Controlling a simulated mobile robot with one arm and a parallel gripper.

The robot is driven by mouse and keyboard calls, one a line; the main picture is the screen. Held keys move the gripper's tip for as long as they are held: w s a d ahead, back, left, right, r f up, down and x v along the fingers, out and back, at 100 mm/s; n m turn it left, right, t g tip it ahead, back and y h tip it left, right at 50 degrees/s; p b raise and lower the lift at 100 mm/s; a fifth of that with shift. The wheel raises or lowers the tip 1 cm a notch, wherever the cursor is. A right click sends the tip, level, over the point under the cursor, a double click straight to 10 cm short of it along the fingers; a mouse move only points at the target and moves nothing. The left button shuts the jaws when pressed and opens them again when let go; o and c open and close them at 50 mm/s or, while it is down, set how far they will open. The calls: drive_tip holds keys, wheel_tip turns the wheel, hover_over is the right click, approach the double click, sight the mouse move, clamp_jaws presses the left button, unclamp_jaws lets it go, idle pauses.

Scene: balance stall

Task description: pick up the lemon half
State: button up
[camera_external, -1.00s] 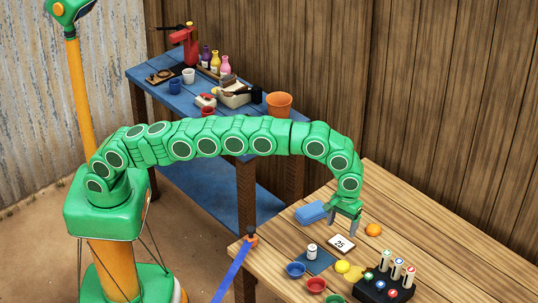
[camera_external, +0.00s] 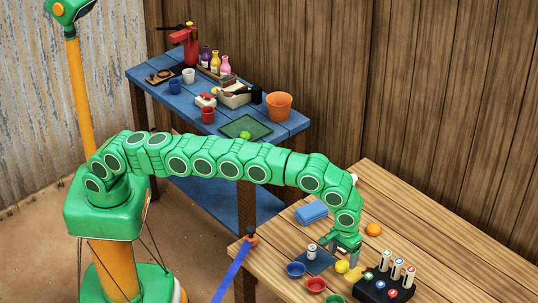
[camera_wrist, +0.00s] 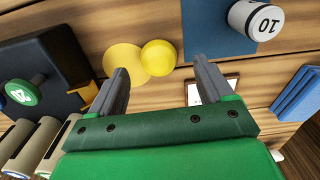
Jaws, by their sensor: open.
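Two yellow things lie side by side on the wooden table. One is a bright rounded dome, likely the lemon half (camera_wrist: 159,57), and it also shows in the external view (camera_external: 342,267). The other is a flatter, darker yellow disc (camera_wrist: 121,58) touching or overlapping it; in the external view it lies to the right (camera_external: 356,273). My gripper (camera_wrist: 158,68) is open and empty, pointing down at the table. In the wrist view the dome appears between the two fingertips, with the disc near the left finger. In the external view my gripper (camera_external: 344,258) is just above and behind them.
A black rack with numbered weights (camera_external: 385,285) stands close at the right. A white weight marked 10 (camera_wrist: 256,18) stands on a dark blue mat (camera_wrist: 212,25).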

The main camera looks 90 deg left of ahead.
sight(343, 263)
drive_tip(key=shift+f, duration=1.6)
drive_tip(key=shift+c, duration=0.3)
drive_tip(key=c, duration=1.1)
drive_tip(key=shift+o, duration=0.2)
drive_tip(key=shift+r, duration=0.1)
drive_tip(key=shift+r, duration=1.6)
drive_tip(key=s+a+r, duration=0.3)
drive_tip(key=s+r, duration=0.6)
drive_tip(key=s, duration=0.4)
drive_tip(key=shift+s+a+r, duration=0.2)
drive_tip(key=shift+a+r, duration=0.15)
